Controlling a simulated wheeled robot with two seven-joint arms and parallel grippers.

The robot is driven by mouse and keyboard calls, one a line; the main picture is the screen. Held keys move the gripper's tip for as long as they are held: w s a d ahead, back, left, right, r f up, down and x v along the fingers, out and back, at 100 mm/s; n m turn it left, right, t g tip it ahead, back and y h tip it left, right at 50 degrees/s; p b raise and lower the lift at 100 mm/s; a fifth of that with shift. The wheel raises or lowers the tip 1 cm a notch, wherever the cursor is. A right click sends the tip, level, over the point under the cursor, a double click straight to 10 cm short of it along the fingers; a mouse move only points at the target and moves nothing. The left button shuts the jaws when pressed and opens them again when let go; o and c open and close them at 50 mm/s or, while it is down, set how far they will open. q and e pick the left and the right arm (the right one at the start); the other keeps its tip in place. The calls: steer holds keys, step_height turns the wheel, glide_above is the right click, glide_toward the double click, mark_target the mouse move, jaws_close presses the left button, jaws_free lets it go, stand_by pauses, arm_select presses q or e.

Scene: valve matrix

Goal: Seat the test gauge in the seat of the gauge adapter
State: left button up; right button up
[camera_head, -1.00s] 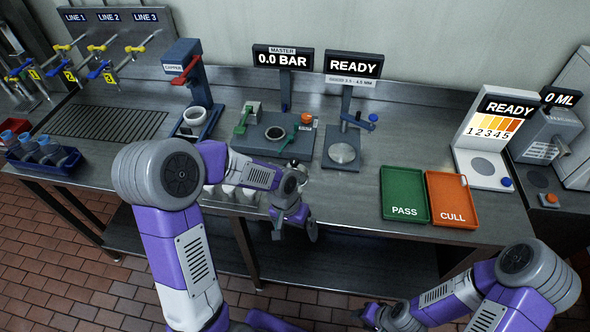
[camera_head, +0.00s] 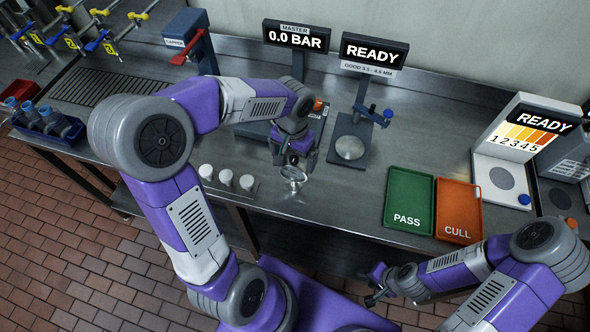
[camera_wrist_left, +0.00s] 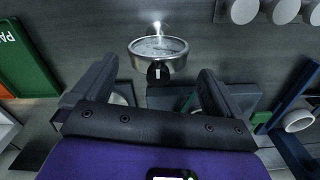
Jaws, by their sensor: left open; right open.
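The test gauge (camera_head: 293,174), a round silvery dial, stands near the front edge of the bench. In the left wrist view the gauge (camera_wrist_left: 158,48) shows its metal rim and a black tag marked 1. My left gripper (camera_head: 299,158) is open above it; in the wrist view its fingers (camera_wrist_left: 156,72) lie either side of the gauge, apart from it. The grey gauge adapter base (camera_head: 254,130), under the MASTER 0.0 BAR display (camera_head: 296,36), is mostly hidden by my left arm, and its seat is hidden. My right gripper (camera_head: 374,284) is open and empty, in front of the bench.
Several white round caps (camera_head: 226,177) stand left of the gauge. A measuring stand (camera_head: 350,148) is behind right. The green PASS tray (camera_head: 408,190) and orange CULL tray (camera_head: 459,200) lie to the right. Bare bench lies between the gauge and the trays.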

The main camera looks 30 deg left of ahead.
mark_target(294, 165)
arm_select(q)
step_height(294, 165, down, 5)
steer(key=shift+d+r+b, duration=0.1)
steer(key=shift+r+b, duration=0.1)
steer(key=shift+b, duration=0.15)
steer(key=shift+c, duration=0.5)
steer(key=shift+w+r, duration=0.1)
steer(key=c, duration=0.8)
